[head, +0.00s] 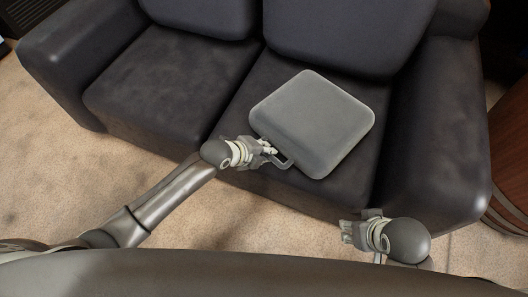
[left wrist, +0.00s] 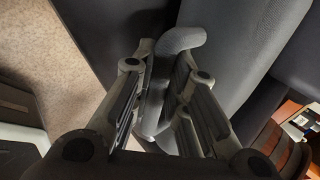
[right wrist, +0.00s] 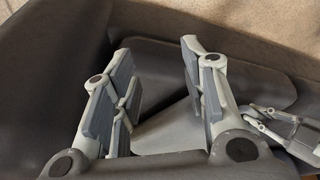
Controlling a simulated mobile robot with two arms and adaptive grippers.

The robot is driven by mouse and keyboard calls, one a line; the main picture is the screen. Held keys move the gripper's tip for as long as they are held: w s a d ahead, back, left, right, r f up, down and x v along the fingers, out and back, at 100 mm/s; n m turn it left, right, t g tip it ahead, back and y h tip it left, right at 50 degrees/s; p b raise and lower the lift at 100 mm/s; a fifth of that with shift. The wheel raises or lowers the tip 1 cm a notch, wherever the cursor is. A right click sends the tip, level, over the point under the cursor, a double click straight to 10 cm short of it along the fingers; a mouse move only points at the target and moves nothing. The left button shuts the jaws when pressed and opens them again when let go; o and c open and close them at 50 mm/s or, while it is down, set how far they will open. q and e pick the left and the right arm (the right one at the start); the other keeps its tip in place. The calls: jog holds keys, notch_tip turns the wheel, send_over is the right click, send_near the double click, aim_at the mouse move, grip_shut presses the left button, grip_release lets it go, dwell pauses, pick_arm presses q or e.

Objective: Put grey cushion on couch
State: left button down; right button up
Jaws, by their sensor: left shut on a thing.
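The grey cushion (head: 312,120) is a light, rounded square over the right seat of the dark couch (head: 165,85). I cannot tell whether it rests on the seat or is held just above it. My left gripper (head: 272,153) is shut on the cushion's near left edge, where a grey loop shows. In the left wrist view a curved grey piece (left wrist: 180,40) passes between the fingers. My right gripper (head: 347,232) is open and empty, in front of the couch near its right armrest. The cushion also shows beyond its fingers in the right wrist view (right wrist: 172,130).
Dark back cushions (head: 345,30) stand behind the seats. The right armrest (head: 437,130) is close to my right gripper. The left seat (head: 160,85) is bare. Beige carpet (head: 60,150) lies in front, and a brown wooden piece (head: 508,165) stands at the right.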

pick_arm(q)
jog(key=c, duration=1.4)
grip_release()
jog(key=shift+a+f, duration=0.1)
jog(key=shift+f, duration=0.05)
jog(key=shift+c, duration=0.2)
jog(key=shift+s+a+r, duration=0.1)
jog(key=shift+s+r, duration=0.05)
jog(key=shift+r, duration=0.15)
jog(key=p+v, duration=0.3)
jog(key=v, duration=0.8)
jog(key=shift+r, duration=0.2)
pick_arm(e)
jog(key=s+f+x, duration=0.1)
jog(key=s+x, duration=0.1)
jog(key=x, duration=1)
jog(key=shift+s+g, duration=0.3)
jog(key=shift+g, duration=0.1)
